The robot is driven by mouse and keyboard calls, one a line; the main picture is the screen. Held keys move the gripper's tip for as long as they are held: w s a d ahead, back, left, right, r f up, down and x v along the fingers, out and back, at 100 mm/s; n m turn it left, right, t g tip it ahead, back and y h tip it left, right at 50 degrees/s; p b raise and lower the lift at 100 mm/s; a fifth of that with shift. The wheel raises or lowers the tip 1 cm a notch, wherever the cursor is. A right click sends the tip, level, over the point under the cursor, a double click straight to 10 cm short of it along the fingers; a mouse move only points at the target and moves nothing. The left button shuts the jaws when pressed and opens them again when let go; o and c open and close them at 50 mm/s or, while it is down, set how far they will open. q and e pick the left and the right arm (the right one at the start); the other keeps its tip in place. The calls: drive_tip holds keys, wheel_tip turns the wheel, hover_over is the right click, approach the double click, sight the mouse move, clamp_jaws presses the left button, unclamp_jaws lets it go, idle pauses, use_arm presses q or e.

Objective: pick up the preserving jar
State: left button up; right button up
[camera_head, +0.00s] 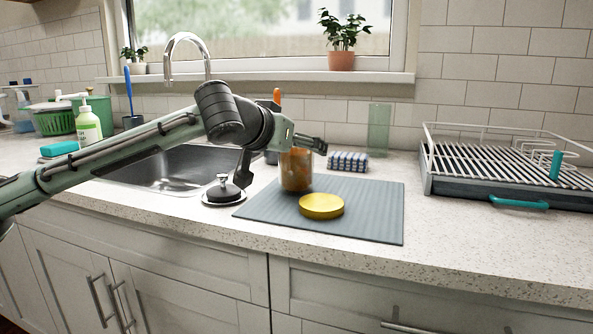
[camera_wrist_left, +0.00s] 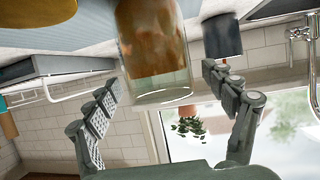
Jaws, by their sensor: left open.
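The preserving jar (camera_head: 296,170) is clear glass with orange-brown contents and stands upright on a grey-blue ribbed mat (camera_head: 375,215). A round yellow lid (camera_head: 321,205) lies flat on the mat just in front of it. My left gripper (camera_head: 312,143) is at the height of the jar's top, and partly covers it in the head view. In the left wrist view, which is upside down, the jar (camera_wrist_left: 155,45) shows between the two spread fingers of the open gripper (camera_wrist_left: 163,82). I cannot tell whether either finger touches the glass. My right gripper is out of view.
A sink (camera_head: 170,172) with a tap (camera_head: 186,45) lies to the left, with a black-topped stopper (camera_head: 223,190) at its edge. A dish rack (camera_head: 510,170) stands right; the counter's front right is clear.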

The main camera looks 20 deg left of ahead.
use_arm(q)
drive_tip(key=shift+w+f, duration=0.1)
drive_tip(key=shift+w, duration=0.15)
drive_tip(key=c, duration=1.9)
